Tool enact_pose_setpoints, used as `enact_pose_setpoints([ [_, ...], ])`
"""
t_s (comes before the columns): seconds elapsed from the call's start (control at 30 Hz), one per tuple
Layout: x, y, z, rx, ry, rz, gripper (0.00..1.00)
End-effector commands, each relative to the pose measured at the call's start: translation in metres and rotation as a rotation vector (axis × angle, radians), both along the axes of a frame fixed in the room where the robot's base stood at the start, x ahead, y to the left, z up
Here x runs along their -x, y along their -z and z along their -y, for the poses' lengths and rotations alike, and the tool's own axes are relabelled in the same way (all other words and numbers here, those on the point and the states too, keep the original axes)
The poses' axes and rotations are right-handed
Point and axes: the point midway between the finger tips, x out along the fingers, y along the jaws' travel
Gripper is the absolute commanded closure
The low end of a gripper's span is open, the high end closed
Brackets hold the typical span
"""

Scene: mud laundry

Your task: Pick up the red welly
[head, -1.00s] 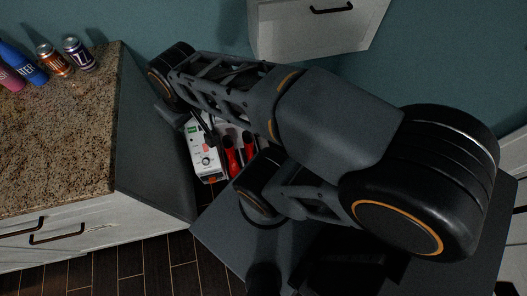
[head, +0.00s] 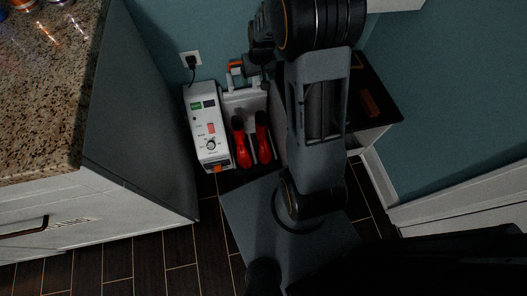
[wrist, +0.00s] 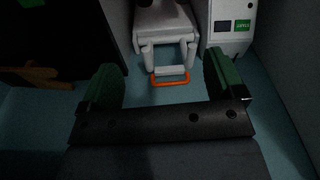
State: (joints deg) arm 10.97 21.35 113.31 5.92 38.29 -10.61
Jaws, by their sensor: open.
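Two red wellies (head: 240,149) (head: 263,138) with dark tops stand side by side in the head view. They are against a pale stand (head: 242,98), just right of a white box-shaped machine (head: 208,130). No red boot shows clearly in the wrist view. My gripper (wrist: 163,78) is open and empty there, its two green-padded fingers wide apart. An orange handle (wrist: 170,82) on a white frame shows between and beyond the fingers.
A granite-topped counter (head: 48,85) stands at the left, its side close to the machine. A plug and cord (head: 192,64) hang on the wall behind. A dark-topped low unit (head: 376,105) is at the right. Dark tiled floor (head: 165,246) is free in front.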

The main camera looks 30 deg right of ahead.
Motion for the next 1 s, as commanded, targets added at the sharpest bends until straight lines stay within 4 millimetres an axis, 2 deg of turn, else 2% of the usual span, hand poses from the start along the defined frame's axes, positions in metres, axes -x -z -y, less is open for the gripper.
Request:
enact_pose_setpoints([
  [0.03, -0.01, 0.071, 0.009, -0.005, 0.011, -0.026, 0.12],
  [0.1, -0.021, 0.128, 0.017, -0.009, 0.021, -0.047, 0.12],
  [0.2, -0.03, 0.2, 0.028, -0.013, 0.035, -0.072, 0.12],
  [0.3, -0.033, 0.258, 0.035, -0.014, 0.045, -0.09, 0.12],
  [0.4, -0.033, 0.299, 0.039, -0.013, 0.053, -0.101, 0.12],
  [0.5, -0.032, 0.325, 0.041, -0.01, 0.058, -0.106, 0.12],
  [0.7, -0.03, 0.356, 0.043, -0.01, 0.062, -0.112, 0.12],
  [1.0, -0.029, 0.378, 0.042, -0.009, 0.063, -0.111, 0.12],
])
